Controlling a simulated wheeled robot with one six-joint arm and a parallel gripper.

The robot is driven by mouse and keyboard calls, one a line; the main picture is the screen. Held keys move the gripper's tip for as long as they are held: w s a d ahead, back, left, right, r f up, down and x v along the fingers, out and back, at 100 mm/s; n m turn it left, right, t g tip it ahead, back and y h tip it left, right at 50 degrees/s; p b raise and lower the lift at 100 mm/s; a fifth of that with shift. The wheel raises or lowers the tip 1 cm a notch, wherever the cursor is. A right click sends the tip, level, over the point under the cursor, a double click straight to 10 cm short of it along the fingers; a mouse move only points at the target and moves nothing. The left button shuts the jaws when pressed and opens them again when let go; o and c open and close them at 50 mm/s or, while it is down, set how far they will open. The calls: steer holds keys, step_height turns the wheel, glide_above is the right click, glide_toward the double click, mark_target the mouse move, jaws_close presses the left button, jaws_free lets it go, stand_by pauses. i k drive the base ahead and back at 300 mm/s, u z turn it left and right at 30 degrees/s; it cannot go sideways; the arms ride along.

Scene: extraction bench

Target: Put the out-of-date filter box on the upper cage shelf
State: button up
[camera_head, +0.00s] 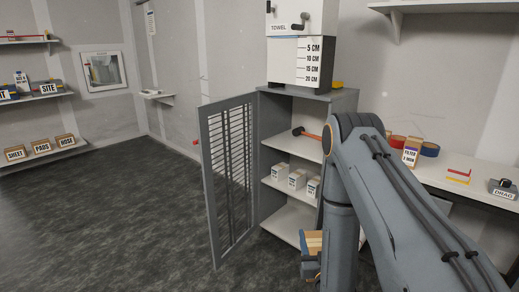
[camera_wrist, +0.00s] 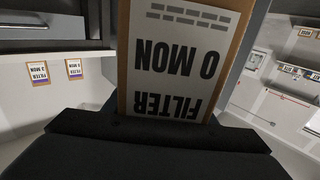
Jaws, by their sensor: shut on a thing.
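My gripper (camera_head: 311,266) is low in front of the open cage, shut on a cardboard-brown filter box (camera_head: 313,242). In the wrist view the held filter box (camera_wrist: 180,60) has a white label reading "FILTER 0 MON", upside down, above the dark gripper (camera_wrist: 160,125). The grey cage (camera_head: 338,100) stands with its slatted door (camera_head: 230,175) swung open to the left. Its upper shelf (camera_head: 285,144) has a dark-headed hammer with a red handle (camera_head: 306,133) on it. The held box is outside the cage, below the level of the upper shelf. My arm hides the cage's right side.
Three small pale boxes (camera_head: 297,179) stand on the cage's middle shelf. Another labelled filter box (camera_head: 411,151) and tape rolls are on the right bench (camera_head: 480,170). Two more labelled boxes (camera_wrist: 38,74) (camera_wrist: 73,69) show in the wrist view. Floor left of the door is clear.

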mark_target(311, 150)
steer(key=u, duration=0.95)
steer(key=i, duration=1.1)
steer(key=z, duration=0.4)
steer(key=i, duration=0.6)
steer(key=z, duration=1)
steer(key=i, duration=0.3)
steer(key=z, duration=0.4)
